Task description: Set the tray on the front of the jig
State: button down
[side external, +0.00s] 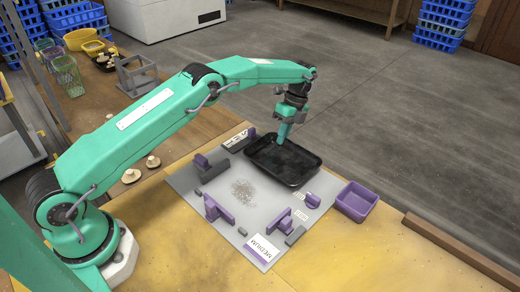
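The black rectangular tray (297,178) lies at the far right edge of the jig, a grey board (225,235) with purple and grey brackets. It looks roughly level; I cannot tell whether it rests on the board or is slightly raised. My gripper (281,142) points down at the tray, its teal fingers overlapping the tray's far part. Whether the fingers grip the tray's wall or only stand over it is not clear. The jig's middle, with a patch of small pale marks, is bare. A white label reading MEDIUM (262,249) is at its near edge.
Purple brackets (217,210) stand up from the board, more at its right and far left. A small purple bin (356,201) sits right of the jig. Loose mushrooms (132,176) and a grey frame (138,75) lie on the wooden bench at left. A brown rail (460,250) runs at right.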

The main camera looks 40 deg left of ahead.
jog(key=shift+f, duration=0.35)
jog(key=c, duration=1.6)
grip_release()
jog(key=shift+r, duration=0.15)
notch_tip(320, 180, up, 8)
jog(key=shift+f, duration=0.15)
jog(key=shift+s, duration=0.15)
jog(key=s+r, duration=0.2)
jog(key=s, duration=1.3)
jog(key=shift+s, duration=0.2)
